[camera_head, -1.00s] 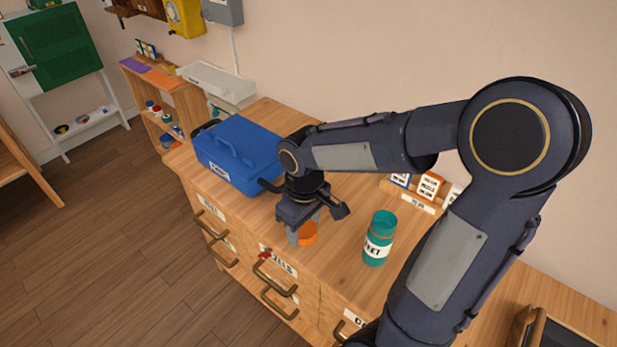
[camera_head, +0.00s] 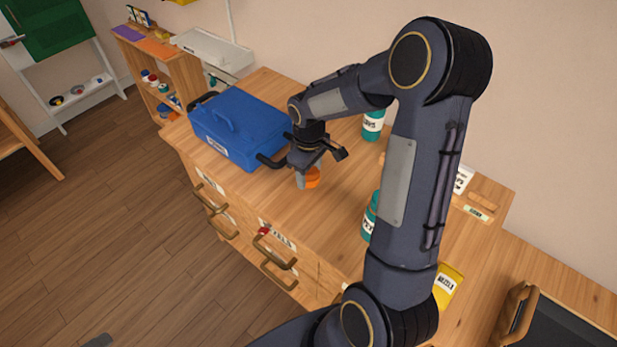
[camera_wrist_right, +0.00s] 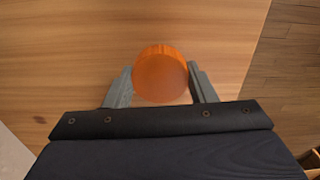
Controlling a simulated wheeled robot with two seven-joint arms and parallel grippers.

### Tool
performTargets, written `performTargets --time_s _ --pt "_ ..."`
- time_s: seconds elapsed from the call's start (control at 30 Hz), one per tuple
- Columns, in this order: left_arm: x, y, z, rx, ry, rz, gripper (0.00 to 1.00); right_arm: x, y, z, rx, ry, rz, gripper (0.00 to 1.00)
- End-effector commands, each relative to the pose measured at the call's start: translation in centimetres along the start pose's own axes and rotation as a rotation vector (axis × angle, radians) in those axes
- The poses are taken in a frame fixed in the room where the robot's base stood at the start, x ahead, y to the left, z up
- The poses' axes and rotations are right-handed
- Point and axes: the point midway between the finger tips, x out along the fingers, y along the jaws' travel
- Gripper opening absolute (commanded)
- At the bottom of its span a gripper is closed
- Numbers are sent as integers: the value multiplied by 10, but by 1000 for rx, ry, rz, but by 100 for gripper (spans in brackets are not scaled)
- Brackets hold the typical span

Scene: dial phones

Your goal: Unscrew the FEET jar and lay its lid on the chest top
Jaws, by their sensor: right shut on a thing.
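My right gripper (camera_head: 306,180) is shut on the orange lid (camera_head: 314,177), low over the front part of the wooden chest top (camera_head: 275,218). In the right wrist view the round lid (camera_wrist_right: 160,75) sits between the two grey fingers (camera_wrist_right: 160,88). I cannot tell whether the lid touches the wood. The teal FEET jar (camera_head: 368,224) stands upright on the chest top, right of the gripper. My right arm hides its right side and part of its label. My left gripper is not in view.
A blue box (camera_head: 240,130) with a handle stands left of the gripper. Another teal jar (camera_head: 373,127) stands behind the arm. A yellow labelled item (camera_head: 447,285) lies to the right. Wood is bare between the gripper and the FEET jar.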

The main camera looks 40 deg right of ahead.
Motion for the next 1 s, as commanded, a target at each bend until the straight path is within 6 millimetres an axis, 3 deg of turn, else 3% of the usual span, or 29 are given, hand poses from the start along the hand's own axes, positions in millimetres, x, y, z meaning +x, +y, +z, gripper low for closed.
performTargets --time_s 0.17,0.4,0.77,0.8,0.93,1.0 --pt "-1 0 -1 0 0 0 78 10 5 -5 1 -2 -1 23" --pt "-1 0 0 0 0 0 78 40 5 -5 0 -2 -1 23" --pt "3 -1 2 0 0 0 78 45 6 -5 0 0 0 23" --pt "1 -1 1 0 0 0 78 43 6 -5 0 0 0 56" --pt "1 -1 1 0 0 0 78 43 5 -5 1 0 0 72" --pt "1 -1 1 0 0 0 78 43 5 -5 1 0 0 72"
